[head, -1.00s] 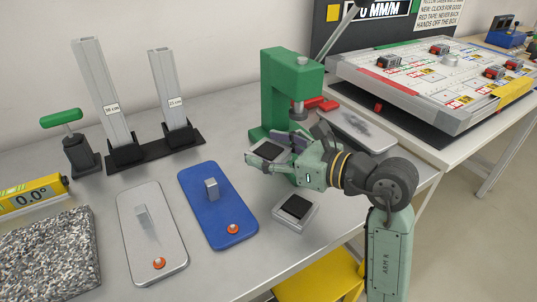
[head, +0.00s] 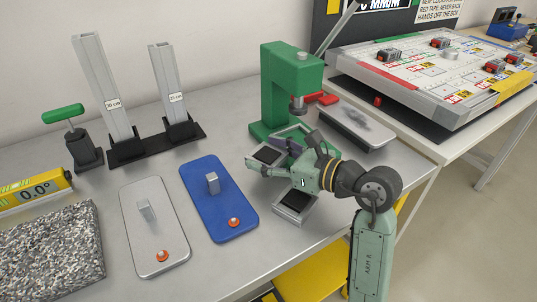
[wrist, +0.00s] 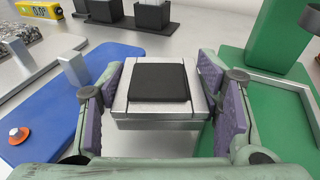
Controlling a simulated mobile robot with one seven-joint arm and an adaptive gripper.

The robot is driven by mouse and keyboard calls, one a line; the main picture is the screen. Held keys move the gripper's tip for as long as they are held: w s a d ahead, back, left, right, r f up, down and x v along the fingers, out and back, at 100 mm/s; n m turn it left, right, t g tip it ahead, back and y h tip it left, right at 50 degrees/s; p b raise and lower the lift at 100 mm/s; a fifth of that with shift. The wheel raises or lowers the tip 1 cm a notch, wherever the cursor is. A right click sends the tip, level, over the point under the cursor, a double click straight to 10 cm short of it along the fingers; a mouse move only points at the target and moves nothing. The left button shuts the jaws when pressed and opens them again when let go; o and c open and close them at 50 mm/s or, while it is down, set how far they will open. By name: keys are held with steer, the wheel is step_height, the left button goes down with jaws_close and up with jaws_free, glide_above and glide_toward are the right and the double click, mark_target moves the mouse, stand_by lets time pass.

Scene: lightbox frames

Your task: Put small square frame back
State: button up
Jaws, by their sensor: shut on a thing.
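My gripper (head: 270,158) is shut on a small square silver frame (head: 266,153) with a black square top. In the wrist view this frame (wrist: 158,82) sits level between the purple finger pads. It is held in front of the green press, and I cannot tell how high it is above the table. A similar silver piece with a dark square top (head: 297,201) rests near the table's front edge. My gripper partly covers it in the head view.
A green press (head: 279,88) stands behind my gripper. A blue plate (head: 228,200) with a metal block and orange knob lies left, beside a grey plate (head: 140,235). Two tall posts (head: 102,88) stand in a black base. A large lightbox (head: 430,75) is at back right.

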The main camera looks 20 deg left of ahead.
steer(key=shift+f+b, duration=0.6)
steer(key=shift+b, duration=0.15)
steer(key=o, duration=1.4)
